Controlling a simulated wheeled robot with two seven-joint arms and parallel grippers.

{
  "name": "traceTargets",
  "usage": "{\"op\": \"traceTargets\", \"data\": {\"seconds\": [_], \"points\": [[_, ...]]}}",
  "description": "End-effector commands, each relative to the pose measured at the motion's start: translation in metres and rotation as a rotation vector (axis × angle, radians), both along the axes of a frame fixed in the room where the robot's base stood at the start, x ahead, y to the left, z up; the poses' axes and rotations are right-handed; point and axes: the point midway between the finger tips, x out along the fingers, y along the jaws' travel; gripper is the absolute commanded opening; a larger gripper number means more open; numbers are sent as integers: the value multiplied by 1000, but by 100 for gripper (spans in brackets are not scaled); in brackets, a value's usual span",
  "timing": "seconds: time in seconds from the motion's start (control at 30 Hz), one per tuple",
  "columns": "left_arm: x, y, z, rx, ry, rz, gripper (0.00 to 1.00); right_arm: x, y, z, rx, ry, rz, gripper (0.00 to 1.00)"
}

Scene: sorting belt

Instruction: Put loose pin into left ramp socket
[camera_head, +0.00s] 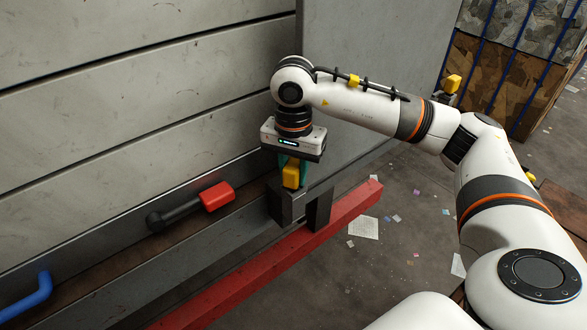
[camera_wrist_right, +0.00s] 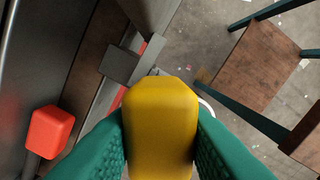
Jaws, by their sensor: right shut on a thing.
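My right gripper (camera_head: 291,163) points down and is shut on the yellow-headed pin (camera_head: 291,176). In the right wrist view the yellow head (camera_wrist_right: 161,125) sits between the two green fingers of the gripper (camera_wrist_right: 160,140). Directly below it in the head view is a dark grey socket block (camera_head: 287,206) beside the red beam. The pin's lower part is hidden, so I cannot tell whether it is inside the socket or just above it. My left gripper is not in view.
A red-gripped lever (camera_head: 216,196) lies left of the block, and a blue handle (camera_head: 27,297) is at the far left. A red beam (camera_head: 270,262) runs along the front. Another yellow-topped piece (camera_head: 453,84) stands at the back right. A grey panel (camera_head: 365,40) rises behind my arm.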

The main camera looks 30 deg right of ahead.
Motion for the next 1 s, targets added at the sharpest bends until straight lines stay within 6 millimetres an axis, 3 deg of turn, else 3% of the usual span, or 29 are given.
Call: {"op": "traceTargets", "data": {"seconds": [0.03,0.2,0.57,0.8,1.0], "points": [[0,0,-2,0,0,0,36,0,0,-2,1,-2,0,30],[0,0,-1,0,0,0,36,0,0,0,1,-1,0,54],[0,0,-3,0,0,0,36,1,0,5,0,-2,0,54],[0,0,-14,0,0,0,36,1,1,49,1,-7,1,54],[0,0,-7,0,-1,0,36,1,0,94,-2,-6,-1,54]]}}
